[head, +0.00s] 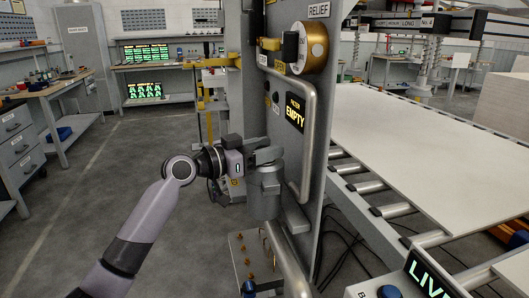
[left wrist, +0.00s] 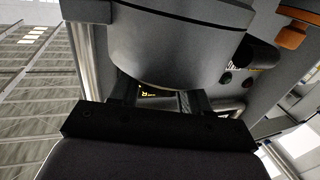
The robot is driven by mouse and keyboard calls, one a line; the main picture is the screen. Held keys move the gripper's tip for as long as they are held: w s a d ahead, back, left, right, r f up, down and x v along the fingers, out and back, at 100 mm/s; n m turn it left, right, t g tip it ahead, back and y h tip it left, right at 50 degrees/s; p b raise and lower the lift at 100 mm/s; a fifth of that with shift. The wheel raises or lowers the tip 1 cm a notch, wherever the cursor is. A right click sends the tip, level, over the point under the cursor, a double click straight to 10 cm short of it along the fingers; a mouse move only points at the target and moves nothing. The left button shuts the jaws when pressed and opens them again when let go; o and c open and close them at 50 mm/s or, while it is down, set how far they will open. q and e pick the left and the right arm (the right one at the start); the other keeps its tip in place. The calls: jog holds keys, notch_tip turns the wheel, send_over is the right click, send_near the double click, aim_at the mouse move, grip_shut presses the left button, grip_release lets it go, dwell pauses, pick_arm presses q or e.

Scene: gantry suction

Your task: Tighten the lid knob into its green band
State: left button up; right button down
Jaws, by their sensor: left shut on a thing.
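My left gripper (head: 262,155) is at the top of a grey upright canister (head: 264,199), beside the panel. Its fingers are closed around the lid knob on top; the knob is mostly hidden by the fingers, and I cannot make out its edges. In the left wrist view, the canister's rounded grey body (left wrist: 180,40) fills the upper middle, and the gripper (left wrist: 158,97) reaches toward it with both dark fingers. The green band does not show in either view. My right gripper is not in view.
A brass RELIEF dial (head: 312,48) is above. A roller conveyor (head: 372,187) bearing a large pale board (head: 440,140) lies at right. The floor at left is clear.

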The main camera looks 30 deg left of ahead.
pick_arm(q)
jog(key=shift+f+m+g+h+b, duration=0.3)
jog(key=shift+m+g+h+b, duration=0.65)
jog(key=shift+b, duration=1.65)
jog(key=shift+m+g+h+b, duration=0.35)
jog(key=shift+m+h+b, duration=0.3)
jog(key=shift+h+b, duration=0.45)
jog(key=shift+r+m+g+h+b, duration=0.2)
jog(key=shift+m+g+h+b, duration=0.25)
jog(key=shift+h, duration=0.2)
jog(key=shift+m+g+h, duration=0.3)
jog(key=shift+m+g, duration=0.05)
jog(key=shift+g, duration=0.1)
jog(key=o, duration=1)
jog(key=shift+c, duration=0.2)
